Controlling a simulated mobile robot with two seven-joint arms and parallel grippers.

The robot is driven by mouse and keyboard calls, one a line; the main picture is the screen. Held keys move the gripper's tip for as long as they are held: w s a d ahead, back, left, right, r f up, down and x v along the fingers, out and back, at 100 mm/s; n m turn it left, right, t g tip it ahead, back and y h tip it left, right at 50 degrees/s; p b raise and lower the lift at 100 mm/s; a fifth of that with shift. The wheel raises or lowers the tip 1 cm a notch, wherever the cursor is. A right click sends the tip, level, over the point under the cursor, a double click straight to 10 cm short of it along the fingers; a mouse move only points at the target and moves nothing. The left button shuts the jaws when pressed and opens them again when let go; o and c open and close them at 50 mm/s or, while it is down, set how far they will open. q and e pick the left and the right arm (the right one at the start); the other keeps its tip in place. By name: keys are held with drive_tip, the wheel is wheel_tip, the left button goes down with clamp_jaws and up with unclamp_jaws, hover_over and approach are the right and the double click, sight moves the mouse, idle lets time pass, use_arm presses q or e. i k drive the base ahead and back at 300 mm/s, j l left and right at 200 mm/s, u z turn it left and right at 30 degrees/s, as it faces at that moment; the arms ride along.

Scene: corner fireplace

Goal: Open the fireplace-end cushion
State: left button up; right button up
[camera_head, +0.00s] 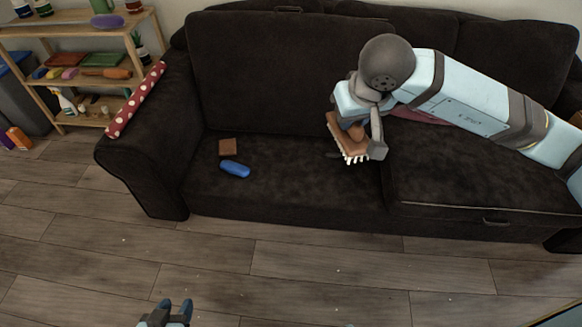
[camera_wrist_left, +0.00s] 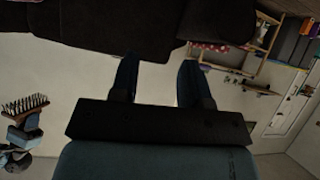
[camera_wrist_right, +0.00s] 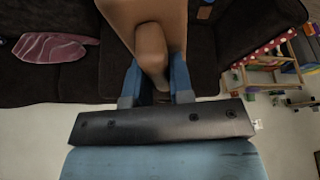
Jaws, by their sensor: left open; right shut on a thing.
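The dark sofa has a left seat cushion (camera_head: 280,190) and a right seat cushion (camera_head: 470,180). The right one has a pale front seam and a small handle (camera_head: 495,221) below it. No fireplace shows, so I cannot tell which cushion is at its end. My right gripper (camera_head: 365,143) is shut on a brown brush (camera_head: 343,137) with white bristles, over the sofa's middle. In the right wrist view the brush's wooden handle (camera_wrist_right: 151,50) is between the fingers. My left gripper (camera_head: 175,306) is open and empty, low in front of the sofa; its fingers (camera_wrist_left: 160,75) are apart.
A blue object (camera_head: 235,169) and a small brown block (camera_head: 228,147) lie on the left seat. A pink cushion (camera_wrist_right: 52,47) lies on the right seat. A red dotted roll (camera_head: 136,100) rests on the left armrest. A shelf (camera_head: 85,73) stands left. The floor in front is clear.

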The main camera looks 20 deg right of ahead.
sight(428, 170)
drive_tip(key=z, duration=2.25)
